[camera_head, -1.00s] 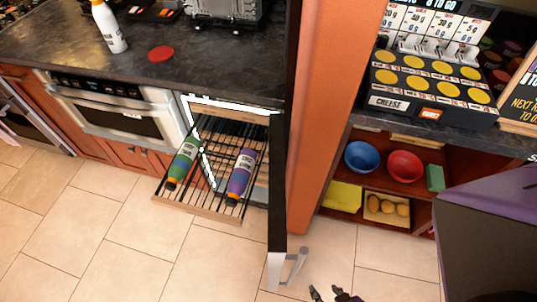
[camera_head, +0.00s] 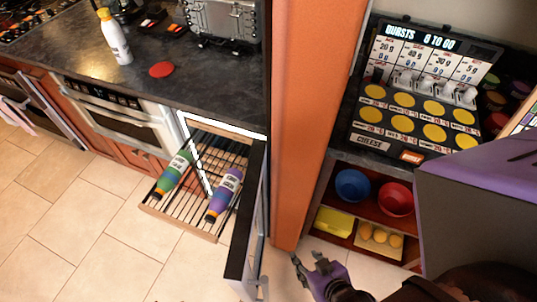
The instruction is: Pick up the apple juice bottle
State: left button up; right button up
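Two bottles lie on the pulled-out slatted rack: a green bottle (camera_head: 173,174) with a green and orange end, and a purple bottle (camera_head: 224,194) with an orange and dark end. A white bottle (camera_head: 114,37) with a yellow cap stands on the counter. The labels are too small to read, so I cannot tell which is apple juice. My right gripper (camera_head: 308,260) is at the bottom, to the right of the open door and well apart from the bottles. Its fingers are spread and empty. My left gripper is not in view.
The rack (camera_head: 184,223) sticks out of the low cabinet. Its open door (camera_head: 246,236) stands between the rack and my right gripper. An orange pillar (camera_head: 312,120) rises behind. Shelves at right hold a blue bowl (camera_head: 352,185) and a red bowl (camera_head: 396,198). Floor at left is clear.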

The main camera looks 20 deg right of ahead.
aim_at(172, 175)
jog(key=i+l+u, duration=0.15)
jog(key=l, duration=0.55)
jog(key=l+u, duration=0.1)
jog(key=l, duration=0.65)
jog(key=i, duration=0.05)
